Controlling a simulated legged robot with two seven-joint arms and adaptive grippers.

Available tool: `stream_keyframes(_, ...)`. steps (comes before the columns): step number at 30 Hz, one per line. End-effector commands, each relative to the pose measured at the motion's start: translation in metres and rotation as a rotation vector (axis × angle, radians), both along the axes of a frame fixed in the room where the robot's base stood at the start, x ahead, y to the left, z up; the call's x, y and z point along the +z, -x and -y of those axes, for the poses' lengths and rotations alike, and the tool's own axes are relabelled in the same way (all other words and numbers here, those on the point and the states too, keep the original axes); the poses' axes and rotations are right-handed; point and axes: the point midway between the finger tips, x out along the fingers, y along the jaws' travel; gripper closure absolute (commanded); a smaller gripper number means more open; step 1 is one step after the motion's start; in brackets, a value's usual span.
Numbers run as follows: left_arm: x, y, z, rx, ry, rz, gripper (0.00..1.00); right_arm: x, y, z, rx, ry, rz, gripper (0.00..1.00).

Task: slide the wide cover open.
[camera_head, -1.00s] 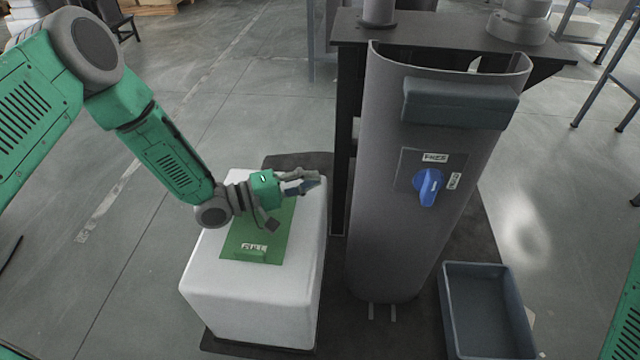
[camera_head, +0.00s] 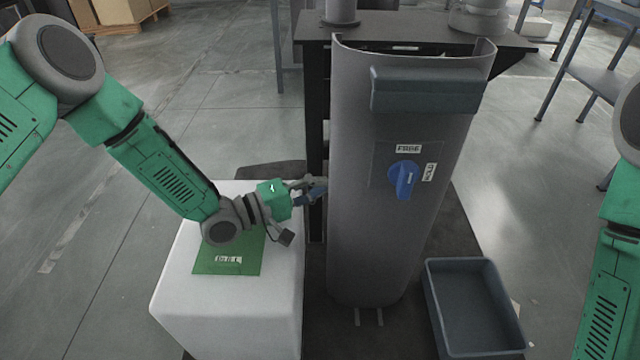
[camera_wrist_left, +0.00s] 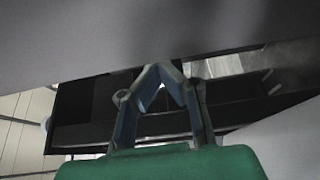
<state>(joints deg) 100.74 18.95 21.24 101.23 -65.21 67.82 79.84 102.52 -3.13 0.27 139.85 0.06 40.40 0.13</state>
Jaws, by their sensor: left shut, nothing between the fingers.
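The wide cover (camera_head: 355,240) is a tall, curved grey panel standing upright in the middle of the head view. It has a dark grey bar handle (camera_head: 425,92) across its top. A blue knob (camera_head: 404,179) sits lower, with a FREE label above it and a second label to its right. My left gripper (camera_head: 317,190) is shut and empty at the cover's left edge, about knob height. I cannot tell whether its tips touch the cover. In the left wrist view the closed fingertips (camera_wrist_left: 160,72) point under a large grey surface. My right gripper is out of view.
A white block (camera_head: 225,310) with a green labelled plate (camera_head: 240,262) stands below my left forearm. A dark frame (camera_head: 312,130) with column parts on top stands behind the cover. A blue-grey tray (camera_head: 478,310) lies on the floor at right. My right arm shows at the right edge.

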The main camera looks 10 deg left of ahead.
Motion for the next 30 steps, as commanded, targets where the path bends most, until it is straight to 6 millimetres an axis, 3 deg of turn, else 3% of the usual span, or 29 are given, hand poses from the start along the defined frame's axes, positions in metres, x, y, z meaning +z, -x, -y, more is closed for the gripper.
stream_keyframes(8,0.002,0.015,0.004,-0.002,0.001,-0.003,1.0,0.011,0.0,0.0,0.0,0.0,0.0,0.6)
stream_keyframes(19,0.003,0.015,0.004,-0.001,0.0,0.001,1.0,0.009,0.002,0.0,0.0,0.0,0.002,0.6)
stream_keyframes(23,0.02,0.014,0.004,0.0,0.0,0.003,1.0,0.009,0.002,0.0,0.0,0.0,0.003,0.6)
stream_keyframes(30,0.067,0.014,0.003,-0.001,0.002,0.004,1.0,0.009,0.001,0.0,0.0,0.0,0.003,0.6)
